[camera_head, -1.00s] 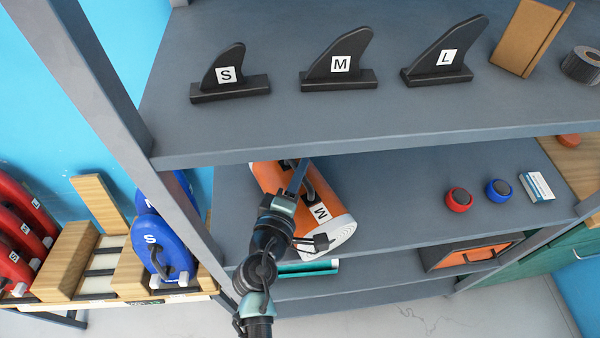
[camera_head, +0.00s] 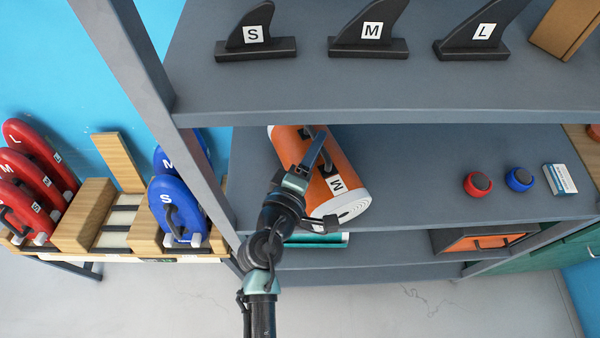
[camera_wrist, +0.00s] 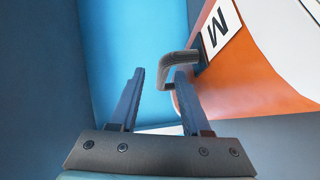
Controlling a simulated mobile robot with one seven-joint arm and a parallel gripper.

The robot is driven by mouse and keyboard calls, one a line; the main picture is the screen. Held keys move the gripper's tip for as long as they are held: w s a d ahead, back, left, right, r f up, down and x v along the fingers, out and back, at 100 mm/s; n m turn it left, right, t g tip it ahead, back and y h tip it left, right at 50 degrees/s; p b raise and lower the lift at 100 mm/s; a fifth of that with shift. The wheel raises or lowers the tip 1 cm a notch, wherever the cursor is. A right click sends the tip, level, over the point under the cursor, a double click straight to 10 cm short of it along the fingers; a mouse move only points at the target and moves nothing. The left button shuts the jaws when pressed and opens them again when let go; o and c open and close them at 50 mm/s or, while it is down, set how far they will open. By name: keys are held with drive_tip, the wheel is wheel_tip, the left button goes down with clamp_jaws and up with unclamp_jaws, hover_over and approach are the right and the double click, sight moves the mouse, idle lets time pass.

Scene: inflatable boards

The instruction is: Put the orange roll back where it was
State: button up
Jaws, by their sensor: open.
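The orange roll (camera_head: 290,150) lies on its side, slanted, on the middle shelf at its left part. It has a white end with a spiral, a white M label and a black handle. In the wrist view the roll (camera_wrist: 250,85) fills the upper right, and its dark handle (camera_wrist: 180,60) sticks out to the left. My gripper (camera_head: 318,143) is over the roll by the handle. In the wrist view its fingers (camera_wrist: 162,80) are apart, with nothing clamped. The handle's bend shows just beyond the right fingertip; I cannot tell if they touch.
The upper shelf (camera_head: 400,95) with black fins overhangs the back. Red (camera_head: 478,184) and blue (camera_head: 519,180) round items and a small box (camera_head: 560,180) stand right on the middle shelf (camera_head: 420,190). A shelf post (camera_head: 205,180) is left. A wooden rack (camera_head: 85,215) holds red and blue boards.

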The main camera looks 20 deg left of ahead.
drive_tip(key=s+r+b, duration=0.1)
drive_tip(key=s+b, duration=0.1)
drive_tip(key=s, duration=0.7)
drive_tip(key=shift+s+a+r, duration=0.2)
drive_tip(key=shift+s, duration=0.2)
